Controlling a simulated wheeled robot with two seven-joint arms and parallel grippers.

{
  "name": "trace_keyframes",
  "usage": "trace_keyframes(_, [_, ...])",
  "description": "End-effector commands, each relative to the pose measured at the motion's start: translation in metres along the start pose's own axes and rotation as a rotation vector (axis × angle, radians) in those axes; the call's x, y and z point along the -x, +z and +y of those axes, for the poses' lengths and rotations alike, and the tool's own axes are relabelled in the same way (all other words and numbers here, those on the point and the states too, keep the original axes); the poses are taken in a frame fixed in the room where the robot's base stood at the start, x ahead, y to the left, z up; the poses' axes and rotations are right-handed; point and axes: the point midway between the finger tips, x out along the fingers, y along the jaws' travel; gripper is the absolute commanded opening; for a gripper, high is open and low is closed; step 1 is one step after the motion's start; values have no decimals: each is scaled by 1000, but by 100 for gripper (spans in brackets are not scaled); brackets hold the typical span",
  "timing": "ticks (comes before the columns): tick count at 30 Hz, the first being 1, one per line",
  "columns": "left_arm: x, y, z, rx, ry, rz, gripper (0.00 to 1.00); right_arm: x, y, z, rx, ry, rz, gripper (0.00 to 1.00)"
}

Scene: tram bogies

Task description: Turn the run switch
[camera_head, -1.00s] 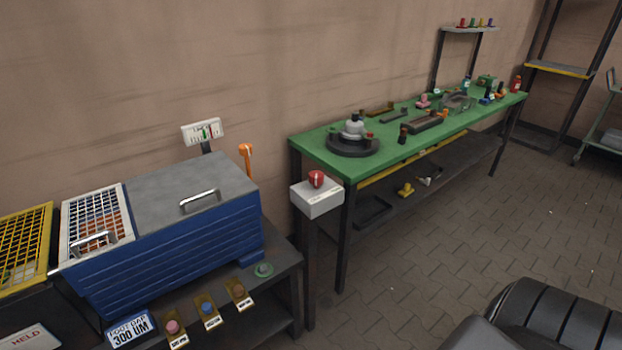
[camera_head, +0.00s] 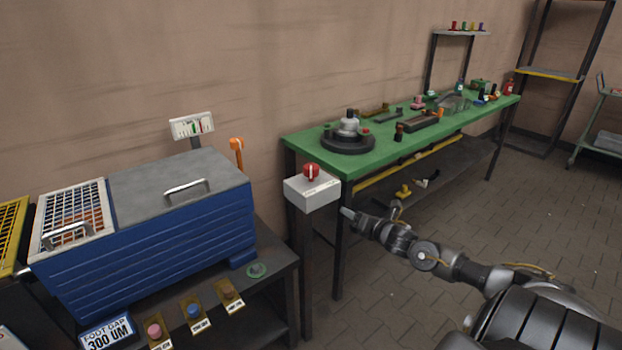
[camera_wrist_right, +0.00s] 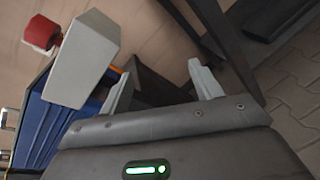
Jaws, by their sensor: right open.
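A red knob (camera_head: 311,171) sits on top of a white box (camera_head: 312,191) on a dark post, between the blue cabinet and the green table. The box carries small lettering that I cannot read, so I cannot tell whether this is the run switch. My right gripper (camera_head: 347,213) is just right of and below the box in the head view. In the right wrist view my right gripper (camera_wrist_right: 163,88) is open with nothing between its fingers. The red knob (camera_wrist_right: 42,33) and white box (camera_wrist_right: 82,60) lie to its upper left there, apart from the fingers. My left gripper is not in view.
A blue cabinet (camera_head: 150,240) with a grey lid stands left. Pink (camera_head: 154,330), blue (camera_head: 193,310) and brown (camera_head: 228,291) buttons sit in front of it. The green table (camera_head: 375,147) with several parts extends behind the post. Floor is open at right.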

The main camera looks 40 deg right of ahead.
Motion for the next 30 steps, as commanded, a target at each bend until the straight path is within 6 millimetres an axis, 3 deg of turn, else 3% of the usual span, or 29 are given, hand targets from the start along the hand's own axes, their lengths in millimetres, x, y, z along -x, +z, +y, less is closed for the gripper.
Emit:
trace_keyframes(1, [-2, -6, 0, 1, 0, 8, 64, -1, 21, 32, 139, 74, -27, 64])
trace_keyframes(3, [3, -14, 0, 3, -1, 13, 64, 4, 47, 71, 307, 151, -64, 64])
trace_keyframes(6, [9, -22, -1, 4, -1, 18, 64, 12, 68, 111, 476, 225, -107, 64])
trace_keyframes(9, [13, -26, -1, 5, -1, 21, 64, 19, 78, 134, 569, 265, -133, 64])
trace_keyframes(20, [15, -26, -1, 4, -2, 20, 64, 16, 84, 144, 606, 278, -149, 64])
trace_keyframes(30, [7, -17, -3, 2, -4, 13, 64, -24, 88, 157, 600, 276, -151, 64])
